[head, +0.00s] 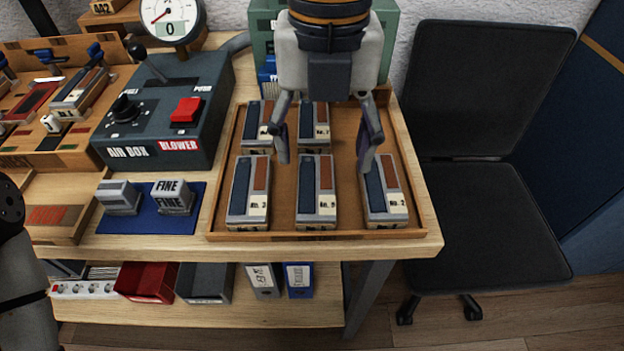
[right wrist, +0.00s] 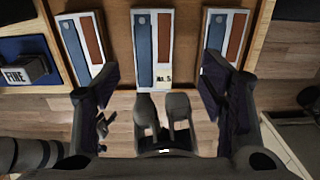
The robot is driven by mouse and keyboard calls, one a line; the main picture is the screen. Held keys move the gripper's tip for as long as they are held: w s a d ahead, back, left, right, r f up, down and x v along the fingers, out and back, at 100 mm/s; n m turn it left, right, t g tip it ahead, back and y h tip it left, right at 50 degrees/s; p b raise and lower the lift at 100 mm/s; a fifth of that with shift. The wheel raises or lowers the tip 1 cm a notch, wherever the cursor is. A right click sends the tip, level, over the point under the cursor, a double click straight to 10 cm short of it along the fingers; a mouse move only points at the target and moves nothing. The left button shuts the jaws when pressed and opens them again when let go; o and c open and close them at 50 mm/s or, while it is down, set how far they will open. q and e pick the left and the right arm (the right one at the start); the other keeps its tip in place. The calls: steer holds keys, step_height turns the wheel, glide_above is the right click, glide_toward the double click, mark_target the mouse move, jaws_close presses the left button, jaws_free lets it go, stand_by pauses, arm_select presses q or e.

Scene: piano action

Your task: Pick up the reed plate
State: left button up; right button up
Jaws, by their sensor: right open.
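Several reed plates lie in a wooden tray (head: 335,235). Each is a pale block with one blue and one brown strip and a small number label. The front row has a left plate (head: 248,190), a middle plate (head: 316,190) and a right plate (head: 386,190). The middle plate (right wrist: 150,50) reads No.5 in the right wrist view. Two more plates (head: 315,125) show behind. My right gripper (head: 325,160) is open and empty above the tray, its fingers spread on either side of the middle front plate. My left gripper is out of view.
An air box (head: 165,108) with a red blower switch stands left of the tray. Two small grey blocks, one marked FINE (head: 172,198), sit on a blue mat (head: 150,222). A black chair (head: 485,210) stands to the right. The tray's rear right shows bare room.

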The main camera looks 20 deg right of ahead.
mark_target(316, 184)
steer(key=f, duration=0.2)
steer(key=a+f+b, duration=0.1)
steer(key=f, duration=0.1)
steer(key=shift+s+f, duration=0.1)
steer(key=shift+f, duration=0.7)
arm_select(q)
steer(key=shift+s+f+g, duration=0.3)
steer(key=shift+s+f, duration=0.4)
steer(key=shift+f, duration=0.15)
arm_select(e)
steer(key=shift+r, duration=0.1)
steer(key=shift+c, duration=0.6)
steer(key=c, duration=1.2)
